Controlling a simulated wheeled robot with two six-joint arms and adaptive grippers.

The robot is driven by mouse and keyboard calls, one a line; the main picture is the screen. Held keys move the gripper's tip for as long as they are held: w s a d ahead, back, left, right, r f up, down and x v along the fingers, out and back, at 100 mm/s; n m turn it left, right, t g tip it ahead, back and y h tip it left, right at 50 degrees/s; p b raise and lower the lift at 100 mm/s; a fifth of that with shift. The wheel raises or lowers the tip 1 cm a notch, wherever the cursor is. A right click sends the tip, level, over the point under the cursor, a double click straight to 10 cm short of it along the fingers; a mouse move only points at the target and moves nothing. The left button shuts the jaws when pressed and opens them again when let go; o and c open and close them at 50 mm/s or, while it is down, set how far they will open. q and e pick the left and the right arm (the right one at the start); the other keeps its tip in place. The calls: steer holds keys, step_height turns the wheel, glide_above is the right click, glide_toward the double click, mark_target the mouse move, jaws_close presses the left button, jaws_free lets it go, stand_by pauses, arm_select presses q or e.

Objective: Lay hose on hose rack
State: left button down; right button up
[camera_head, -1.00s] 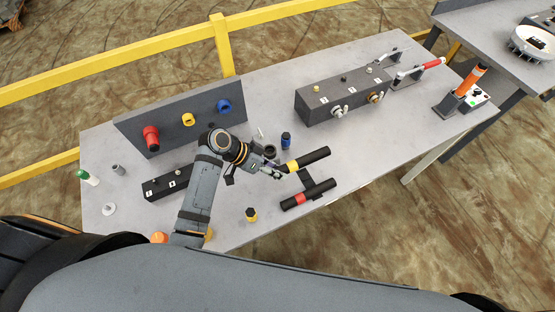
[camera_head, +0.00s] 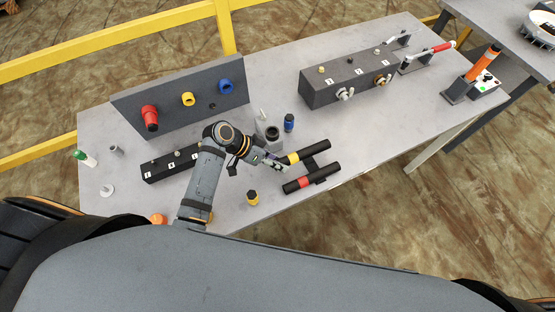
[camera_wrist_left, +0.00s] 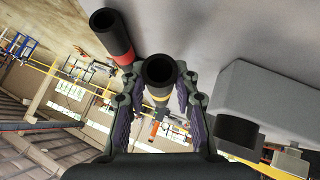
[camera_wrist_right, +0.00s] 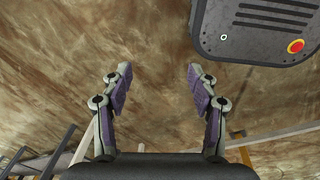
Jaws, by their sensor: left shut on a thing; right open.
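A black hose with a yellow band (camera_head: 295,157) is held by my left gripper (camera_head: 277,162) near its left end. In the left wrist view the same hose (camera_wrist_left: 158,75) sits between the two fingers, its open end showing. A black hose with a red band (camera_head: 304,182) lies nearly parallel in front of it. A dark rack piece (camera_head: 314,171) shows between the two hoses; I cannot tell whether the yellow-banded hose touches it. My right gripper (camera_wrist_right: 158,85) is open and empty, over the floor beyond the table.
A grey block with a dark round opening (camera_head: 268,134) and a blue-capped fitting (camera_head: 289,123) stand close behind the left gripper. A yellow-capped fitting (camera_head: 253,198) stands in front. A dark valve box (camera_head: 348,80) is at back right. The table's front edge (camera_head: 375,163) is near the hoses.

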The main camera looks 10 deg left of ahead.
arm_select(q)
steer(key=shift+f+b, duration=0.65)
steer(key=shift+f, duration=0.65)
steer(key=shift+s+a+f, duration=0.1)
steer(key=shift+s+f, duration=0.1)
steer(key=shift+s, duration=0.05)
steer(key=c, duration=1.2)
jaws_free()
steer(key=shift+f, duration=0.15)
steer(key=shift+o, duration=1.3)
steer(key=shift+w+f, duration=0.1)
steer(key=shift+r, duration=0.2)
